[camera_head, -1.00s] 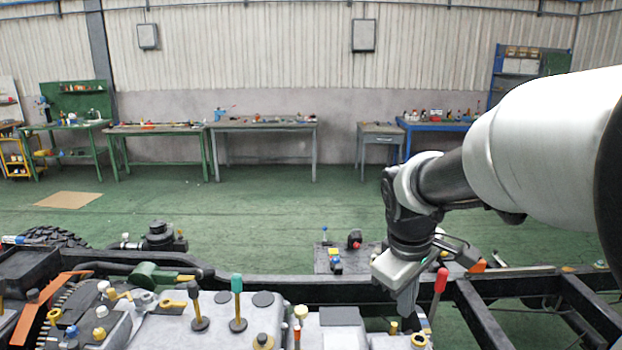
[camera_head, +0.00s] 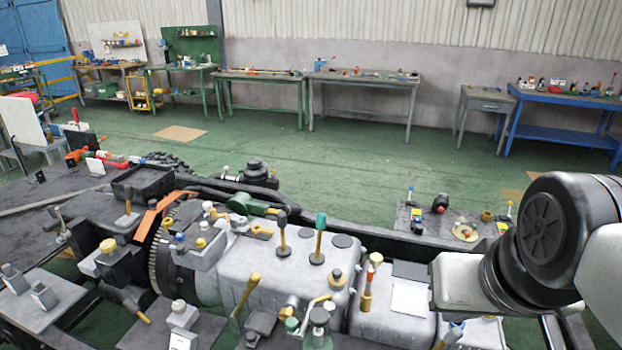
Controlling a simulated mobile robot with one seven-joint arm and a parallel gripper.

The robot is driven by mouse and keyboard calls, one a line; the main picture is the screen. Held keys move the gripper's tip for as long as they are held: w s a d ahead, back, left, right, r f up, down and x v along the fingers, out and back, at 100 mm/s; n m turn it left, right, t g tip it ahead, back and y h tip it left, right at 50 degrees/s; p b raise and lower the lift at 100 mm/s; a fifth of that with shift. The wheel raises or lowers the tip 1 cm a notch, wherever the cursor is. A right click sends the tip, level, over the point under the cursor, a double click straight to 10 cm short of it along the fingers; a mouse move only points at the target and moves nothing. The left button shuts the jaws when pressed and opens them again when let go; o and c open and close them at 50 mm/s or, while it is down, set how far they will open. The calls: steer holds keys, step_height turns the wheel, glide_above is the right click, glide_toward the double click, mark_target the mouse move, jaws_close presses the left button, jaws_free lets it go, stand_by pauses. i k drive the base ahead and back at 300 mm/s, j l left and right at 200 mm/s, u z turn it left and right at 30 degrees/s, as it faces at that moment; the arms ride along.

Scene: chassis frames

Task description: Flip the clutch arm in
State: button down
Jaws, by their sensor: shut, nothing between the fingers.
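A grey gearbox and engine assembly (camera_head: 260,275) lies across the lower half of the view, with a toothed flywheel ring (camera_head: 160,255) at its left. An orange angled bar (camera_head: 160,212) crosses above the ring. A green lever-like part (camera_head: 247,202) with a yellow end lies along the far side of the housing. I cannot tell for sure which of these is the clutch arm. My gripper (camera_head: 462,284) is at the right, over the right end of the housing and well apart from the ring. It is shut and empty; its fingertips are mostly hidden.
A small plate with parts (camera_head: 440,222) lies beyond the rail. Workbenches (camera_head: 360,78) line the wall; the green floor between is mostly clear.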

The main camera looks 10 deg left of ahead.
mark_target(255, 278)
steer(key=k+u, duration=0.2)
steer(key=u, duration=0.95)
steer(key=j+z, duration=0.25)
steer(key=j, duration=0.3)
steer(key=i+j+z, duration=0.1)
steer(key=j+z, duration=0.15)
steer(key=j, duration=0.15)
steer(key=i, duration=0.5)
